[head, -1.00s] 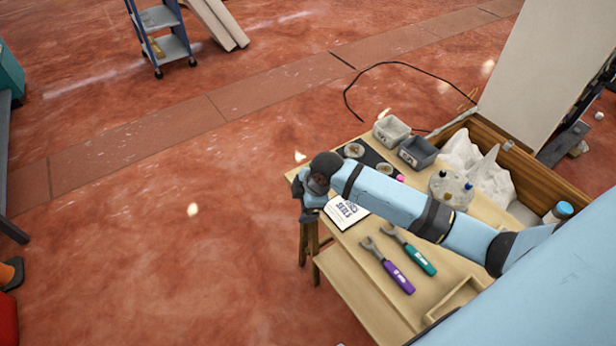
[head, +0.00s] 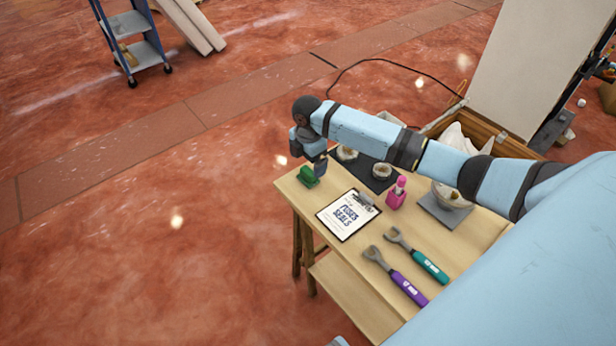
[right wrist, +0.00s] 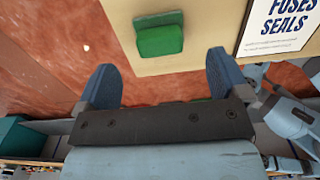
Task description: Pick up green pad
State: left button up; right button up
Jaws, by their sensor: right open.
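The green pad (head: 307,177) lies near the far left corner of the wooden table. It also shows in the right wrist view (right wrist: 160,40), near the table edge, with a darker strip along one side. My right gripper (head: 319,164) is close to the pad in the head view, at its upper right. In the right wrist view my right gripper (right wrist: 160,72) has its two blue fingers wide apart and nothing between them. The pad is beyond the fingertips, roughly centred between them. My left gripper is not in view.
A clipboard (head: 348,215) lies near the pad. A dark mat (head: 378,178) with small bowls, a pink bottle (head: 396,193), a purple-handled tool (head: 407,288) and a green-handled tool (head: 430,266) are also on the table (head: 330,255). The table's left edge is close to the pad.

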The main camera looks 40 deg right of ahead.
aim_at(308, 171)
notch_tip(308, 171, down, 6)
jog(key=shift+r, duration=0.15)
jog(key=shift+c, duration=0.4)
jog(key=shift+r, duration=0.1)
jog(key=c, duration=0.9)
